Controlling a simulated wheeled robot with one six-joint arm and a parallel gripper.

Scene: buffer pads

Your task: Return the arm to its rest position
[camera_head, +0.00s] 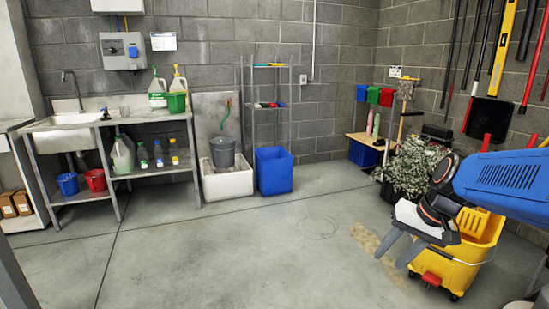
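My gripper (400,247) is at the lower right, at the end of my blue arm (500,180). Its two grey fingers point down and left and stand apart with a gap between them. I see nothing between the fingers. The gripper hangs in front of a yellow mop bucket (462,262) and hides part of it. I cannot tell whether the gripper touches the bucket.
The middle concrete floor (240,250) is clear. A blue bin (273,171) and a white basin (227,183) stand by the back wall. A sink bench (75,123) is at left. Long-handled tools hang on the right wall.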

